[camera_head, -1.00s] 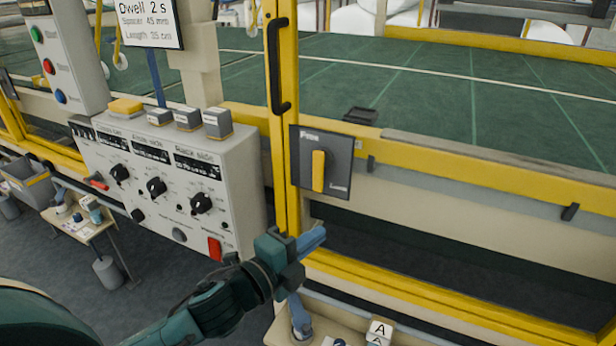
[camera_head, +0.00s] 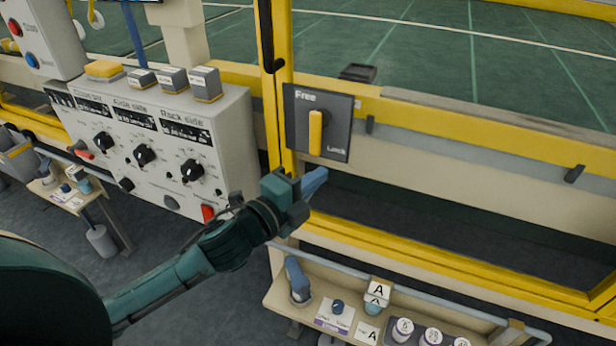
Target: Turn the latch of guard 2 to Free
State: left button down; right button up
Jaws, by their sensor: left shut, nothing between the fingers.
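The latch plate (camera_head: 335,101) is a dark square panel on the yellow guard frame, marked Free at its top left and Lock at its bottom right. Its yellow handle (camera_head: 316,132) stands upright, between the two marks. No guard number is readable. My left gripper (camera_head: 318,177) is shut and empty, its blue fingers just below the latch plate in the picture, apart from the handle. My right gripper is not in view.
A control box (camera_head: 160,150) with black knobs and a red switch stands left of the latch. A yellow post (camera_head: 275,90) with a black pull handle rises beside the plate. A shelf (camera_head: 285,292) below holds labelled jars and cards. Green bed (camera_head: 430,45) lies behind the guard.

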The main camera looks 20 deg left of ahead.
aim_at(318, 156)
pick_arm(q)
jog(key=w, duration=0.6)
jog(key=shift+w+a+p, duration=0.1)
jog(key=shift+w+p, duration=0.3)
jog(key=shift+a, duration=0.65)
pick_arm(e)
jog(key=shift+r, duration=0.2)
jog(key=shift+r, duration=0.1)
pick_arm(q)
jog(key=shift+a+p, duration=0.1)
jog(key=shift+p, duration=0.25)
jog(key=shift+m, duration=0.3)
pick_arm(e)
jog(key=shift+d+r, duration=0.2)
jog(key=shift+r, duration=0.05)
